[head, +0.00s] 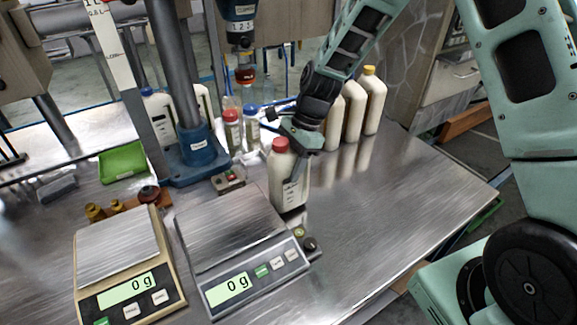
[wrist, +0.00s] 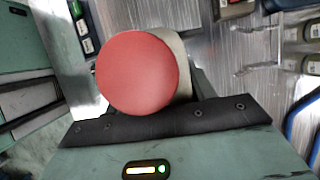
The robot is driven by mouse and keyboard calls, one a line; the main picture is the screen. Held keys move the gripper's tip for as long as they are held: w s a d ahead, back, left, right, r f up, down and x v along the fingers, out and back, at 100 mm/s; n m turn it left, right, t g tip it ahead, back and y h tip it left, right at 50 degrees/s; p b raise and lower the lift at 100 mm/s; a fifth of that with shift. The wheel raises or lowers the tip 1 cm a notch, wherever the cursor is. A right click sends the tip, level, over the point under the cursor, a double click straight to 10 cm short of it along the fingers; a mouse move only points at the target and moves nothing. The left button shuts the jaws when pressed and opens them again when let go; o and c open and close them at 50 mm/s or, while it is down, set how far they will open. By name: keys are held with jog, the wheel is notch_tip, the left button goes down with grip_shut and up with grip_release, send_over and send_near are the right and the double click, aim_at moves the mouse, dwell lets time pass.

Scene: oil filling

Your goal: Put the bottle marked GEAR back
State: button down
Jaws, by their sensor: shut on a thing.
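A white bottle with a red cap (head: 287,186) is upright in my gripper (head: 297,150), just right of the right-hand scale. My gripper is shut on it near its top. Its label is too small to read, and I cannot tell whether its base touches the table. In the wrist view the round red cap (wrist: 138,72) lies in front of the dark jaw edge (wrist: 165,122) and hides most of the bottle. Several similar white bottles (head: 354,110) stand in a row behind my gripper, one with a yellow cap (head: 369,70).
Two scales, left (head: 118,246) and right (head: 228,232), both read 0 g. A blue-based stand (head: 195,150), green tray (head: 122,162) and small red-capped bottle (head: 232,130) stand behind them. The steel table (head: 390,185) is clear at the right.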

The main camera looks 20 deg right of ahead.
jog(key=shift+f, duration=0.7)
jog(key=shift+f, duration=0.2)
jog(key=c, duration=0.5)
grip_release()
